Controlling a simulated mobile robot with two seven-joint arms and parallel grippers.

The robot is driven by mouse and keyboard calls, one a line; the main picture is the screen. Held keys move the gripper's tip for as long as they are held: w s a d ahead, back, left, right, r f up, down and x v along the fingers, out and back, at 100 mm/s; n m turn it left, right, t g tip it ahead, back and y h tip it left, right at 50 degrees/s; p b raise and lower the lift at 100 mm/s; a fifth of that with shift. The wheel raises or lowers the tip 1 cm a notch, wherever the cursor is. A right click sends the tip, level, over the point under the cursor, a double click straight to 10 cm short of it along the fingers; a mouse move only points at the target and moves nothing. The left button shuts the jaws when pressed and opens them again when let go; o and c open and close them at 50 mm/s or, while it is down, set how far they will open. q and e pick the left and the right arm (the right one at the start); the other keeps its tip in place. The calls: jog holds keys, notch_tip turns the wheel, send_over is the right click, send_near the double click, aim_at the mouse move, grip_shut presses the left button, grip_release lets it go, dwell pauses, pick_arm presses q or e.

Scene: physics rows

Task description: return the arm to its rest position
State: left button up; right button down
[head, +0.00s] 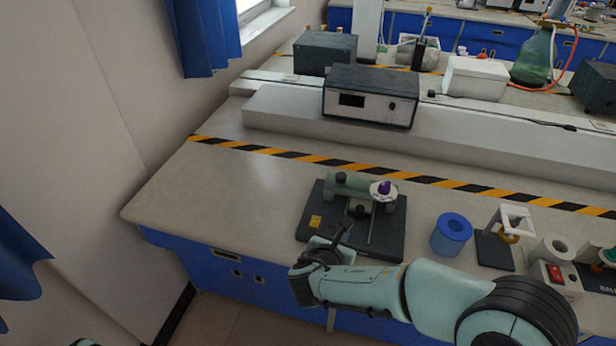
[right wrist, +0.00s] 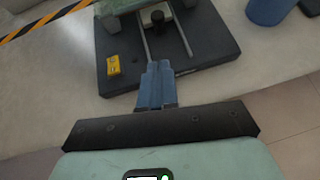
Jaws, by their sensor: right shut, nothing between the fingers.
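My right arm (head: 430,292) comes in from the right across the front of the bench in the head view. Its gripper (head: 345,233) is at the front edge of a black-based device (head: 390,232). In the right wrist view the blue-grey fingers (right wrist: 156,72) are together with nothing between them. They overlap the device's black base (right wrist: 212,40) in that picture; whether they touch it I cannot tell. My left gripper does not show.
A purple item (head: 384,187) sits on the device's white disc. To its right are a blue cylinder (head: 451,236), a small stand (head: 494,249) and a device with a red switch (head: 554,274). A black instrument box (head: 370,96) stands behind. The bench's left part is clear.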

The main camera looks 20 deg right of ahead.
jog(key=s+a+f+m+g+y+p, duration=0.1)
jog(key=s+f+m+g+y, duration=0.2)
jog(key=f, duration=0.5)
jog(key=s+f+m+g+p, duration=0.1)
jog(key=s+f+g, duration=0.2)
jog(key=s+f, duration=0.35)
pick_arm(q)
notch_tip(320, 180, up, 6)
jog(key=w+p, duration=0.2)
jog(key=p, duration=0.1)
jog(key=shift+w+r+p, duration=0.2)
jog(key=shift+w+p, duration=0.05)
jog(key=shift+p, duration=0.15)
pick_arm(e)
jog(key=s+a+f+m+g+y, duration=0.2)
jog(key=s+f+m, duration=0.7)
jog(key=m, duration=0.5)
jog(key=s+a+f+m+g+y, duration=0.1)
jog(key=s+a+f+m+y, duration=0.3)
jog(key=s+f+m, duration=0.5)
jog(key=m+y, duration=0.2)
jog(key=m, duration=0.2)
jog(key=shift+s+a+f+m+g, duration=0.2)
jog(key=shift+a+f+m+g, duration=0.1)
jog(key=shift+a+m+g, duration=0.1)
